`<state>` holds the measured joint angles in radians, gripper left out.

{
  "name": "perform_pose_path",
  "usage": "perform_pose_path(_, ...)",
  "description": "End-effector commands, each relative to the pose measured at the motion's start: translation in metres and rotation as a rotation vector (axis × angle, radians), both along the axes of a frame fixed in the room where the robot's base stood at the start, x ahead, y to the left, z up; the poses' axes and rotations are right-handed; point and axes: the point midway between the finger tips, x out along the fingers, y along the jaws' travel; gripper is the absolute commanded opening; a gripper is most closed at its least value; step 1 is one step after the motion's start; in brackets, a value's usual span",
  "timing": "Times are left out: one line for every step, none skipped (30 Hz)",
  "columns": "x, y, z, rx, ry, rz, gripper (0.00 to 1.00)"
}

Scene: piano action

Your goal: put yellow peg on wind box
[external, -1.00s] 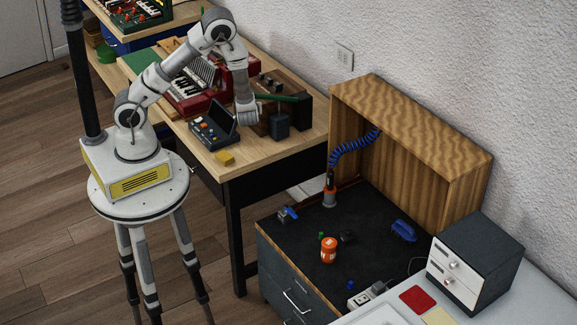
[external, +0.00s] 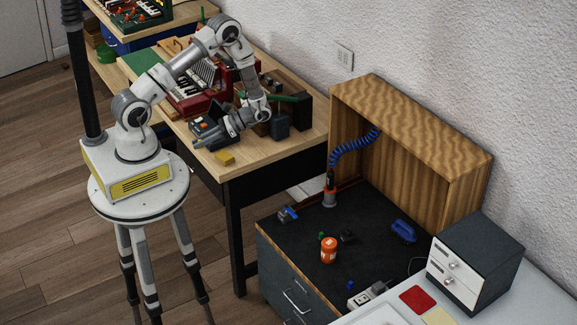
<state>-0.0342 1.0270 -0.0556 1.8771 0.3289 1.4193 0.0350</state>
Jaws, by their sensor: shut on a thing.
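My gripper (external: 203,143) points left, low over the front of the wooden workbench (external: 262,158), by the dark device with an orange button (external: 203,127). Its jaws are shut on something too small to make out. A small yellow block (external: 225,158) lies on the bench near its front edge, just below my gripper in the picture. I cannot tell whether it is the yellow peg. I cannot tell for sure which thing is the wind box. A dark box (external: 302,110) with a green bar (external: 284,97) stands right of my wrist.
A red keyboard instrument (external: 190,103) lies behind my gripper. A small dark box (external: 280,127) stands right of my wrist. A lower dark worktop (external: 290,240) holds an orange jar (external: 328,250) and small items. The bench's front right corner is clear.

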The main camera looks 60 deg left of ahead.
Motion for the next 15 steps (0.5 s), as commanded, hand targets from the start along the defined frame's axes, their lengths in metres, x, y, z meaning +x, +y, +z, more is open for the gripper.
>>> perform_pose_path(-0.001,-0.010,-0.008,-0.001,0.001,0.097,0.00)
perform_pose_path(-0.001,-0.018,-0.011,-0.002,0.001,0.156,0.00)
perform_pose_path(0.000,-0.028,-0.014,-0.001,-0.001,0.237,0.00)
perform_pose_path(0.002,-0.035,-0.017,-0.001,0.000,0.296,0.00)
perform_pose_path(0.004,-0.043,-0.019,-0.001,0.001,0.356,0.00)
perform_pose_path(0.008,-0.053,-0.021,0.000,0.001,0.436,0.00)
perform_pose_path(0.012,-0.060,-0.023,-0.001,0.000,0.496,0.00)
perform_pose_path(0.016,-0.067,-0.024,0.000,0.001,0.558,0.00)
perform_pose_path(0.023,-0.076,-0.026,-0.001,0.000,0.638,0.00)
perform_pose_path(0.028,-0.083,-0.027,-0.002,-0.001,0.700,0.00)
perform_pose_path(0.035,-0.089,-0.027,-0.001,0.000,0.760,0.00)
perform_pose_path(0.044,-0.097,-0.028,0.000,-0.001,0.843,0.00)
perform_pose_path(0.051,-0.103,-0.028,-0.001,-0.002,0.904,0.00)
perform_pose_path(0.060,-0.108,-0.028,-0.001,-0.001,0.967,0.00)
perform_pose_path(0.071,-0.114,-0.027,-0.001,-0.001,1.048,0.00)
